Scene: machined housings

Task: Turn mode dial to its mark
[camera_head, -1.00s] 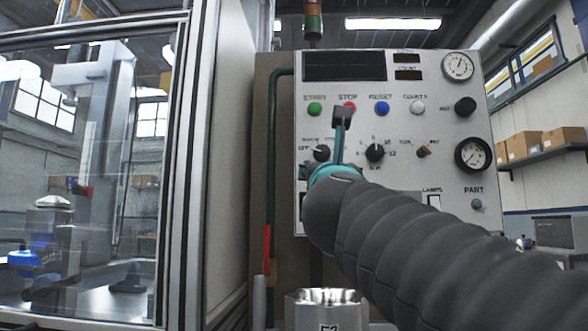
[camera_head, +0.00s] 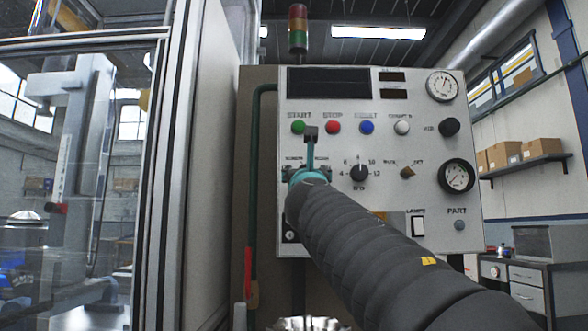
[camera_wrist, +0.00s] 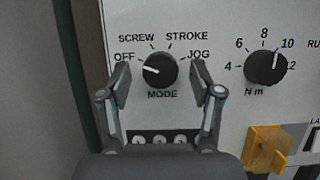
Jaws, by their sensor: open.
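The black mode dial (camera_wrist: 160,70) is on the light panel in the wrist view, labelled OFF, SCREW, STROKE and JOG around it and MODE below. Its white pointer line points left and slightly up, close to OFF. My gripper (camera_wrist: 160,76) is open, with one finger on the left of the dial and one on the right. A gap seems to show on each side, but I cannot tell how deep the fingertips reach. In the head view my gripper (camera_head: 310,160) is in front of the panel's left part and hides the mode dial.
The N m dial (camera_wrist: 266,67) is to the right on the same panel (camera_head: 385,222). An orange part (camera_wrist: 267,146) is at lower right. Green start (camera_head: 298,127) and red stop (camera_head: 333,127) buttons are above my gripper. A green pipe (camera_head: 254,170) runs along the left.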

